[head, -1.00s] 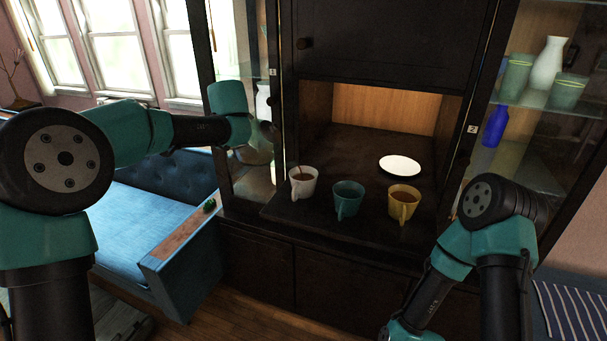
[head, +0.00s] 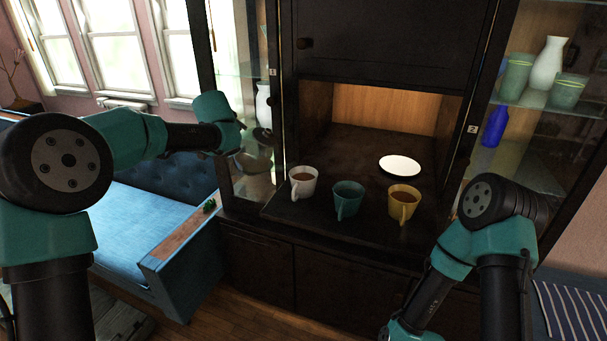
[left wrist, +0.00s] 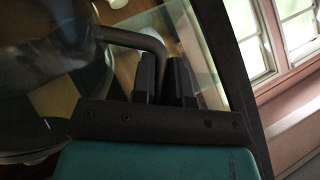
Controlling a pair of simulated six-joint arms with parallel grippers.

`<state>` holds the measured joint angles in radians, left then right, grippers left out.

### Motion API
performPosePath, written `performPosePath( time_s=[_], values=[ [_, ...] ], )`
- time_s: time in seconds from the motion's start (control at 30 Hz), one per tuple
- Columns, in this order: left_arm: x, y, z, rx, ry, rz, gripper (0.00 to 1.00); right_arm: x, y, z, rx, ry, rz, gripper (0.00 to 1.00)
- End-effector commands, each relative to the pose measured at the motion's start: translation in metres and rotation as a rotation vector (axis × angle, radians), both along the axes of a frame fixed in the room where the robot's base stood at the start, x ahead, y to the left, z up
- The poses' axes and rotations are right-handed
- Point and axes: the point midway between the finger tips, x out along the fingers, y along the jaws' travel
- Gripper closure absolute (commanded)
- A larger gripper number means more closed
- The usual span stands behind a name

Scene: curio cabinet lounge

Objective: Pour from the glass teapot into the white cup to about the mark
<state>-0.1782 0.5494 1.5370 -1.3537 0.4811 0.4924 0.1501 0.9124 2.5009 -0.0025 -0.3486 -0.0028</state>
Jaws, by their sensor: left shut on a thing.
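The white cup (head: 303,183) stands upright on the cabinet's dark shelf board, leftmost of three cups, with brown liquid inside. I cannot make out a mark on it. My left gripper (head: 242,136) is left of the cup and higher. In the left wrist view, my left gripper (left wrist: 163,80) is shut on the dark handle of the glass teapot (left wrist: 70,80). In the head view the clear teapot (head: 257,157) is hard to separate from the glass door behind it. It is above and left of the cup, apart from it. My right gripper is out of view.
A teal cup (head: 348,199) and a yellow cup (head: 404,204) with brown liquid stand right of the white cup. A white plate (head: 400,166) lies behind them. Glass cabinet sections flank the niche. A blue sofa (head: 150,225) is at lower left.

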Motion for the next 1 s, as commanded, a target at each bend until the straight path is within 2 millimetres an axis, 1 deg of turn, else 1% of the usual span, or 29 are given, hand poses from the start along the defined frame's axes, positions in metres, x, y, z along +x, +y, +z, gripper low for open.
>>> performPosePath(
  time_s=[0.4, 0.53, 0.67, 1.0],
  values=[
    [0.000, 0.000, 0.002, 0.000, -0.003, 0.000, 1.00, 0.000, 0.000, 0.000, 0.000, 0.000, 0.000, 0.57],
    [0.000, 0.000, 0.000, -0.007, 0.000, 0.000, 1.00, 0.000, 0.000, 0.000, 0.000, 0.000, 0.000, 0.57],
    [0.001, 0.001, -0.010, -0.050, 0.016, 0.001, 1.00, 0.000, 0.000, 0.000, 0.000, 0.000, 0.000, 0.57],
    [0.002, 0.005, -0.046, -0.210, 0.069, 0.001, 1.00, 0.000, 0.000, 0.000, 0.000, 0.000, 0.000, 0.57]
  ],
)
